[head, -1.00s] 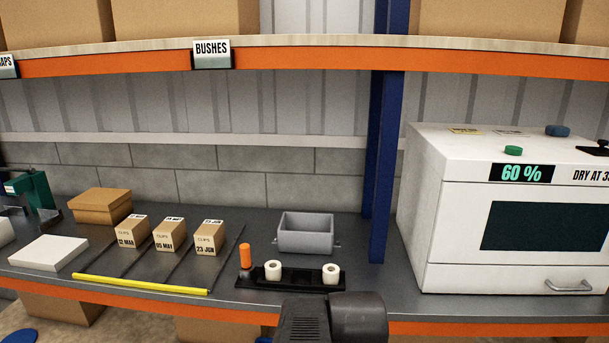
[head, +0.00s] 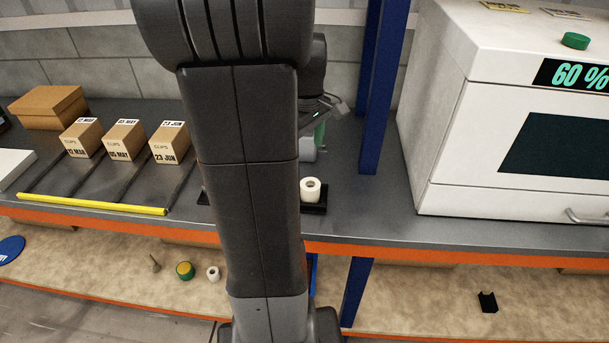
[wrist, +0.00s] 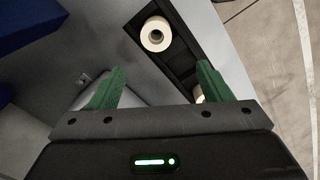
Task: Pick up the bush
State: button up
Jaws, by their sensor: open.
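In the head view one bush (head: 310,190) stands at the holder's right end; my arm hides the rest. In the wrist view one bush (wrist: 157,35) lies beyond my fingertips, roughly midway between them. My gripper (wrist: 160,72) has green fingers, spread open and empty, touching no bush. In the head view only part of one green finger (head: 320,135) shows beside my arm, above the bench behind the holder.
A blue upright (head: 379,90) stands right of my gripper, with a white dryer (head: 460,150) beyond it. Clip boxes (head: 124,140) stand left behind a yellow strip (head: 95,204). A white ring (head: 213,273) and other small parts lie on the lower shelf.

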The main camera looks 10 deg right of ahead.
send_over(310, 183)
jog(key=s+a, duration=0.1)
notch_tip(310, 183, down, 7)
jog(key=f, duration=0.3)
jog(key=f+p, duration=0.1)
jog(key=shift+s+d+f, duration=0.15)
jog(key=shift+s+d, duration=0.05)
jog(key=shift+d, duration=0.15)
jog(key=shift+f, duration=0.55)
jog(key=c, duration=1.1)
jog(key=shift+r, duration=0.15)
